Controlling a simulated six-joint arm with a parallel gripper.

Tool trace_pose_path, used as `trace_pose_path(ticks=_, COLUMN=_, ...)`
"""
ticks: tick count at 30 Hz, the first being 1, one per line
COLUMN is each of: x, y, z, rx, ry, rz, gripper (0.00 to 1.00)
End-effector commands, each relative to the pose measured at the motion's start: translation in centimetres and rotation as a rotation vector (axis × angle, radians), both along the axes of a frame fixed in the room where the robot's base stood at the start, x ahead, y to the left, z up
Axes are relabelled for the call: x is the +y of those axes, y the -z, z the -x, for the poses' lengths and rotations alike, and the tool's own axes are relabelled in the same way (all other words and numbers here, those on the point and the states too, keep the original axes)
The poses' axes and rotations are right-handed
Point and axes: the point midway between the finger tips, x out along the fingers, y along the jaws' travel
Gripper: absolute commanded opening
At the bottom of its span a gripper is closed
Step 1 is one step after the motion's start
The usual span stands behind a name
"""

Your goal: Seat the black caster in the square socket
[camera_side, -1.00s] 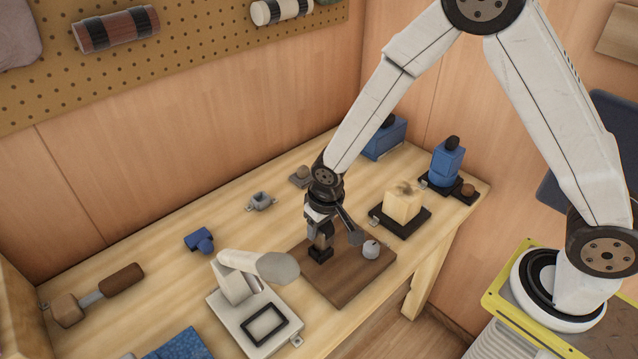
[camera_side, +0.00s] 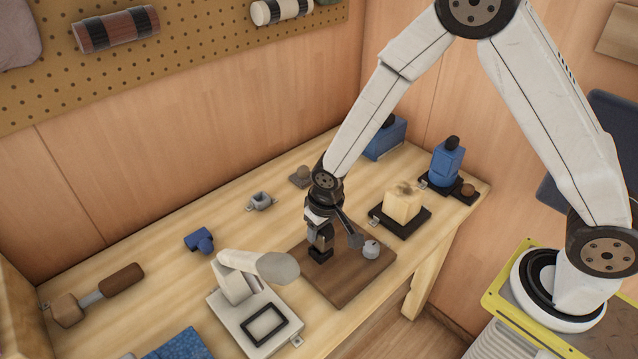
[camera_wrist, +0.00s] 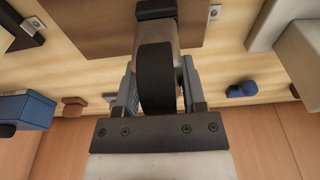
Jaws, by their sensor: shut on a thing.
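The black caster (camera_wrist: 155,80) shows in the wrist view as a dark wheel with a grey fork. My gripper (camera_wrist: 158,85) is shut on it, with a jaw on each side of the wheel.
A small grey knobbed part (camera_side: 371,250) sits on the board close to the gripper's right. A pale fixture with an angled arm (camera_side: 258,265) stands left of the board. A yellowish block on a black base (camera_side: 402,205) is behind right.

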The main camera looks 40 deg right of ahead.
Motion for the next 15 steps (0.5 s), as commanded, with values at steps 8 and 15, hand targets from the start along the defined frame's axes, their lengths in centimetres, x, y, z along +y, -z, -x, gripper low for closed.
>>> trace_pose_path(ticks=8, x=0.01, y=0.21, z=-0.04, rx=-0.001, ry=0.0, rz=0.0, gripper=0.0)
trace_pose_path(ticks=15, x=0.01, y=0.4, z=-0.05, rx=-0.001, ry=0.0, rz=0.0, gripper=0.0)
